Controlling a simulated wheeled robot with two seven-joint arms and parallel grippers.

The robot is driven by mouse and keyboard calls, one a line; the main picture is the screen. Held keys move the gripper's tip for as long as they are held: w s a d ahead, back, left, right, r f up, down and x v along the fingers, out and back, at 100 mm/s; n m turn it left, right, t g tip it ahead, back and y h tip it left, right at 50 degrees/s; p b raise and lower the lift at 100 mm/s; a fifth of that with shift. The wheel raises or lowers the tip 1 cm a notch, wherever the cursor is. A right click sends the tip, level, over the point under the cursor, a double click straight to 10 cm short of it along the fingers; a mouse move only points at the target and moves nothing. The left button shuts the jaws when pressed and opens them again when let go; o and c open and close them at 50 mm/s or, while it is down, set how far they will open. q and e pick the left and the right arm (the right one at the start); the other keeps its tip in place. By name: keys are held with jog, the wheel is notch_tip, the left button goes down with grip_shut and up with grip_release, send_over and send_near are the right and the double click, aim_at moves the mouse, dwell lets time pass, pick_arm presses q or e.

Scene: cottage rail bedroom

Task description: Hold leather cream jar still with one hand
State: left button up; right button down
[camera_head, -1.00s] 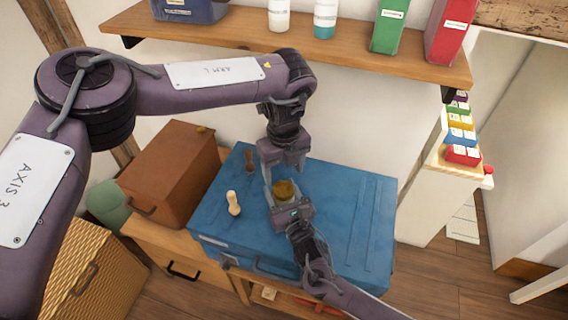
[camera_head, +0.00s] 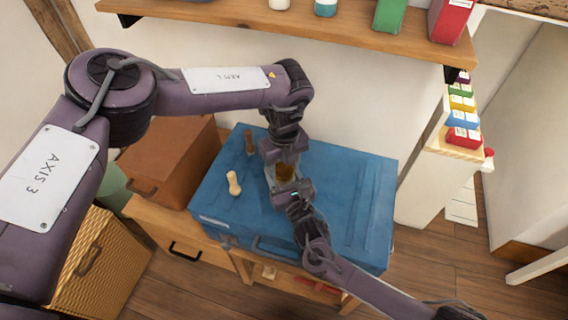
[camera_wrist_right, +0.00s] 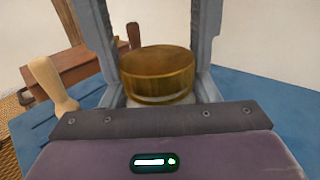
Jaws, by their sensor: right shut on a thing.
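The leather cream jar (camera_head: 285,172) has a round brass-coloured lid and sits on the blue case. It also shows in the right wrist view (camera_wrist_right: 158,72), upright, with a pale body under the lid. My right gripper (camera_head: 281,181) is shut on the jar from the front, with one grey finger along each side of it. My left gripper (camera_head: 282,160) hangs directly above and behind the jar, pointing down. Its fingertips are partly hidden and overlap the right fingers, so I cannot tell its opening or whether it touches the lid.
The blue case (camera_head: 345,205) has bare room to the right. A pale wooden-handled item (camera_head: 233,183) and a dark brown tool (camera_head: 249,143) stand left of the jar. A brown box (camera_head: 168,160) is further left. A wall shelf (camera_head: 300,38) runs above.

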pick_arm(q)
jog(key=c, duration=0.3)
jog(key=shift+d+n, duration=0.1)
jog(key=shift+n, duration=1.1)
jog(key=shift+c, duration=0.2)
jog(key=n, duration=0.3)
jog(key=shift+n, duration=0.4)
pick_arm(e)
jog(key=shift+a, duration=0.1)
pick_arm(q)
jog(key=shift+r, duration=0.25)
jog(key=shift+r, duration=0.9)
jog(key=shift+r, duration=0.1)
